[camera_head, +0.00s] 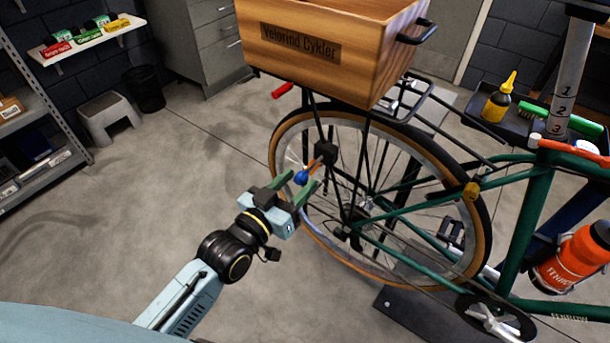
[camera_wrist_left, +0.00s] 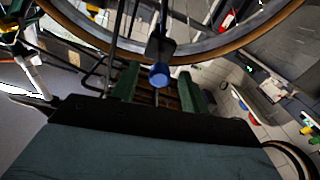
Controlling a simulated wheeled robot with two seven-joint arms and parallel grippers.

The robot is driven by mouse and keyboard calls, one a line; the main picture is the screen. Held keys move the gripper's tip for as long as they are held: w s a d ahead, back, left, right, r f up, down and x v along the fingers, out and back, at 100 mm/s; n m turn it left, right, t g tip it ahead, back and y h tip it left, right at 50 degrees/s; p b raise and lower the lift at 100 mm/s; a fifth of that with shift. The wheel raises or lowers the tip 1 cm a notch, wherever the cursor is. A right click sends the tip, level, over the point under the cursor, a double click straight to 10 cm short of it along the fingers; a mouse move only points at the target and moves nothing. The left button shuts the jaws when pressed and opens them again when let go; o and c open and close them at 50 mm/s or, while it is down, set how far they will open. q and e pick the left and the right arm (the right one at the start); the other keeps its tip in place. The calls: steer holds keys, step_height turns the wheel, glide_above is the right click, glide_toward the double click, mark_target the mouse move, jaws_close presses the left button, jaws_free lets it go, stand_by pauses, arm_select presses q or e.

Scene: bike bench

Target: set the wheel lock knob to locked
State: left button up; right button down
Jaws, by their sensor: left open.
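The wheel lock knob is a blue ball (camera_head: 301,178) on the end of an orange lever (camera_head: 315,163). The lever comes out of a black block (camera_head: 326,152) by the rear wheel (camera_head: 483,230) and slants down to the left. My left gripper (camera_head: 303,178) is open, with one green finger on each side of the blue ball. In the left wrist view, the blue ball (camera_wrist_left: 159,75) sits between the two open fingers (camera_wrist_left: 158,70), with gaps visible on both sides. Any lock markings are not readable. My right gripper is not in view.
A wooden crate (camera_head: 290,50) sits above the rear wheel, with a black rack (camera_head: 425,105) beside it. The green bike frame (camera_head: 532,205) and an orange bottle (camera_head: 575,258) are at the right.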

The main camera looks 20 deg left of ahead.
mark_target(297, 182)
arm_select(q)
steer(key=shift+x, duration=1.7)
jaws_close()
